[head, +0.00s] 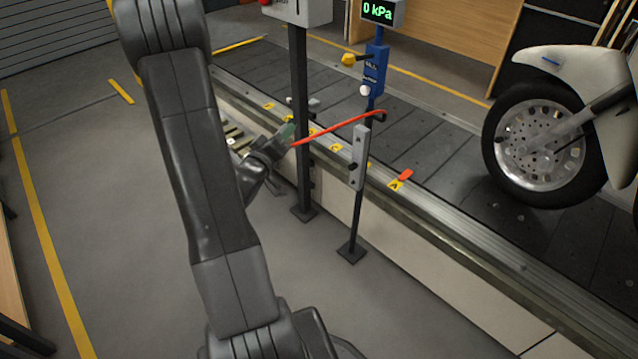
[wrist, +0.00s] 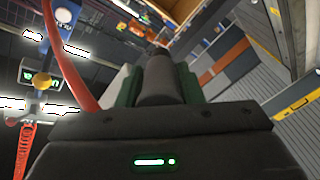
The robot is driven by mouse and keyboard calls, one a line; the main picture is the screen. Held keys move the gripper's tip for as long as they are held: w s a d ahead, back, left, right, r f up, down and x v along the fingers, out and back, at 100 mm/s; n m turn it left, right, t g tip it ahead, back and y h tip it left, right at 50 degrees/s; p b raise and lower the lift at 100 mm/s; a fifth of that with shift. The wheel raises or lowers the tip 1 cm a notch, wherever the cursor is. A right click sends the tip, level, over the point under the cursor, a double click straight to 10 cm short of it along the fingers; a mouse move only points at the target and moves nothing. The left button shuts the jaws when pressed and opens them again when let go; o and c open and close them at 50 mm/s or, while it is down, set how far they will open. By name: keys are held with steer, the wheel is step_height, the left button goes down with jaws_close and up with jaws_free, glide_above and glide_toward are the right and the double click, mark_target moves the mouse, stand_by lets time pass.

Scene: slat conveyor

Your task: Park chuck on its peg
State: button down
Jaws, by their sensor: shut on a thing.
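My gripper (head: 287,133) is beside the conveyor's near side, left of the dark post. In the wrist view its green pads (wrist: 189,85) are shut on a dark cylindrical piece, the chuck (wrist: 157,80). The red hose (head: 340,128) runs from the gripper to the right and up to a dark fitting near the blue unit; it also shows in the wrist view (wrist: 68,55). A thin stand carries a grey plate (head: 359,150) with a small dark peg-like stub (head: 353,168); the gripper is apart from it, to the left. The chuck is mostly hidden in the head view.
A blue inflator unit (head: 375,68) has a 0 kPa display (head: 379,11). A dark post (head: 301,110) stands between my gripper and the plate. The slat conveyor (head: 430,135) bears a motorcycle wheel (head: 540,143) at the right. Floor in front is clear.

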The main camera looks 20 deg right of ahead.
steer(key=s+d+f+m+g+h+b, duration=0.5)
steer(key=d+f+b, duration=0.3)
steer(key=b, duration=0.4)
steer(key=w+d+g+y, duration=0.1)
steer(key=w+d, duration=0.1)
steer(key=d, duration=0.5)
steer(key=shift+d+p, duration=0.2)
steer(key=shift+p, duration=0.25)
steer(key=shift+w+d+p, duration=0.3)
steer(key=shift+d+p, duration=0.1)
steer(key=shift+d, duration=0.25)
stand_by(1.2)
steer(key=c, duration=0.9)
jaws_free()
steer(key=shift+a, duration=0.1)
steer(key=p+v, duration=0.3)
steer(key=v, duration=1)
steer(key=shift+a, duration=0.3)
